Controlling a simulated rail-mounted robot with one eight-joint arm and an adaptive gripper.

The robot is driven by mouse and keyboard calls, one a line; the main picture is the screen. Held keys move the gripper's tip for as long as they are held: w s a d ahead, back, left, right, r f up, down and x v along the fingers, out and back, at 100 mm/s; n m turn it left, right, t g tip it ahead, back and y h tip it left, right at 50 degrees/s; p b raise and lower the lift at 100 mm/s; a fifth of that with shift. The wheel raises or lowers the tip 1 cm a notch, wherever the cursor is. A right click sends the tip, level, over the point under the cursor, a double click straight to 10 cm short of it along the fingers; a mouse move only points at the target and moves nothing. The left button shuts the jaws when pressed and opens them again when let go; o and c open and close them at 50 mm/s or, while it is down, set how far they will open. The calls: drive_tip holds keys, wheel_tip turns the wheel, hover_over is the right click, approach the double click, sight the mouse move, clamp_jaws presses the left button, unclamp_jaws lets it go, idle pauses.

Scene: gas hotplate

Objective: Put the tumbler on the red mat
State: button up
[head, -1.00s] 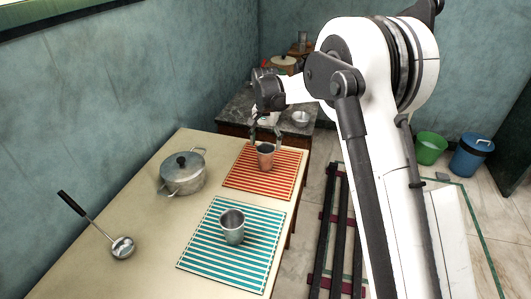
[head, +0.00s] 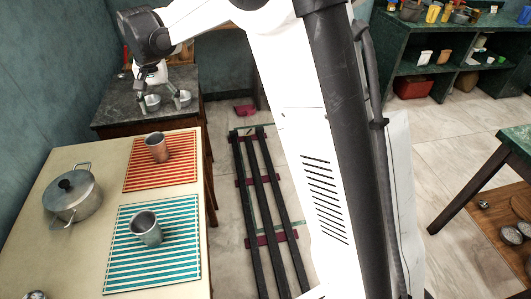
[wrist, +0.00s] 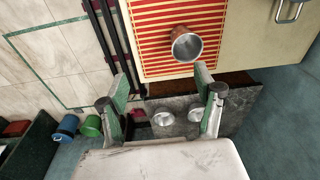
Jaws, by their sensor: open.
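The tumbler (head: 157,147), a brownish metal cup, stands upright on the red-striped mat (head: 133,181). In the wrist view the tumbler (wrist: 187,46) is seen from above on the red mat (wrist: 150,62), near the mat's edge, with nothing touching it. My gripper (head: 162,106) is open and empty beyond the tumbler, over the dark counter side in the head view. In the wrist view the two fingers of my gripper (wrist: 161,79) are spread wide, with the tumbler outside them.
A grey metal cup (head: 146,228) stands on the teal-striped mat (head: 180,270). A lidded pot (head: 72,198) is on the left of the cream table (head: 65,155). Two small metal bowls (wrist: 163,119) (wrist: 195,115) sit on the dark counter (head: 110,118) behind the table.

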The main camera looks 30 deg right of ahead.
drive_tip(key=s+d+r+t, duration=0.1)
drive_tip(key=s+d+r, duration=0.2)
drive_tip(key=s, duration=0.3)
drive_tip(key=s+d+r+n+t, duration=0.1)
drive_tip(key=s+d+r, duration=0.2)
drive_tip(key=s+d, duration=0.15)
drive_tip(key=s+d+r+t, duration=0.1)
drive_tip(key=s+d+r, duration=0.2)
drive_tip(key=s, duration=0.4)
drive_tip(key=s+d+f+t, duration=0.1)
drive_tip(key=s+d+f, duration=0.1)
drive_tip(key=s, duration=0.7)
drive_tip(key=s+d+f+n+t, duration=0.1)
drive_tip(key=s+d+f, duration=0.2)
drive_tip(key=s, duration=0.6)
drive_tip(key=shift+d+t, duration=0.4)
drive_tip(key=shift+d, duration=0.2)
drive_tip(key=shift+s, duration=0.1)
wheel_tip(320, 180, down, 23)
drive_tip(key=b, duration=2.3)
